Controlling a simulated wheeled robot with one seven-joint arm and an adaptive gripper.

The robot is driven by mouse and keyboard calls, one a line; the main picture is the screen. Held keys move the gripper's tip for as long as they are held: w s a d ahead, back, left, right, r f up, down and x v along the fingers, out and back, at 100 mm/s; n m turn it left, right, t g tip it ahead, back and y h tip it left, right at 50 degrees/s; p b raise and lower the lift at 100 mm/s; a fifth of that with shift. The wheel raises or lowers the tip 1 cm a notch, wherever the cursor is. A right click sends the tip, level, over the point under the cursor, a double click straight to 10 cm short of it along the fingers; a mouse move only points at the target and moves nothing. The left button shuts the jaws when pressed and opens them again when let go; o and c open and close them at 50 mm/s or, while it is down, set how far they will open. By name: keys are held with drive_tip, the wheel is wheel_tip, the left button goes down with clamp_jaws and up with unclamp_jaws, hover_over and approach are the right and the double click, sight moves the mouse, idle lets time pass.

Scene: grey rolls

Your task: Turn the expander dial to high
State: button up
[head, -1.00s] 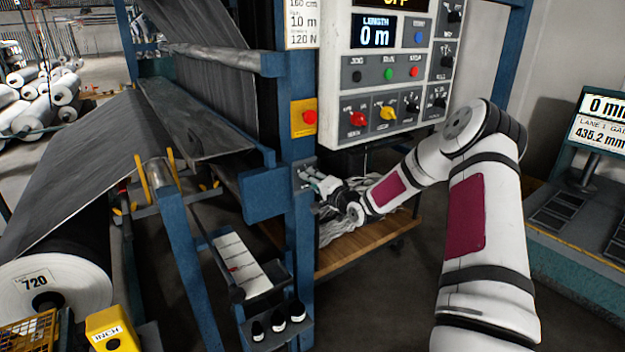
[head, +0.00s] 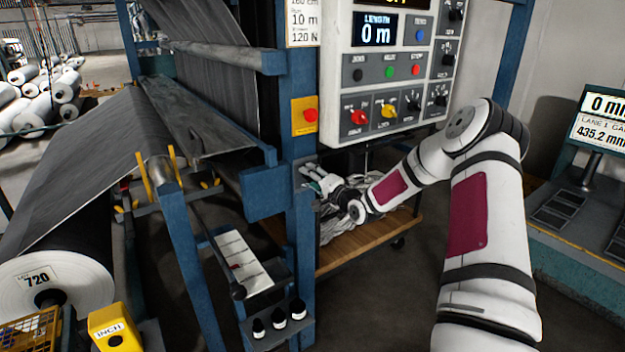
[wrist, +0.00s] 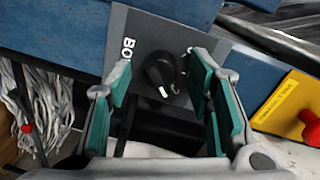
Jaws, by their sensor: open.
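A black dial (wrist: 160,74) with a white pointer mark sits on a grey plate (wrist: 135,30) fixed to a blue post. Its pointer faces down and slightly right in the wrist view. White letters beside it read "BO", the rest cut off by a finger; no word "expander" is readable. My gripper (wrist: 162,85) is open, with teal-padded fingers on either side of the dial and gaps to it. In the head view my gripper (head: 316,178) is at the blue post, below the control panel, and hides most of the plate.
The control panel (head: 402,75) with coloured knobs and buttons hangs above my forearm. A red stop button on a yellow plate (head: 304,117) is above the gripper; it also shows at right in the wrist view (wrist: 310,127). A wooden cart (head: 370,245) stands below.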

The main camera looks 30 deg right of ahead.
drive_tip(key=s, duration=1.2)
drive_tip(key=shift+d+r, duration=0.2)
drive_tip(key=shift+r, duration=0.25)
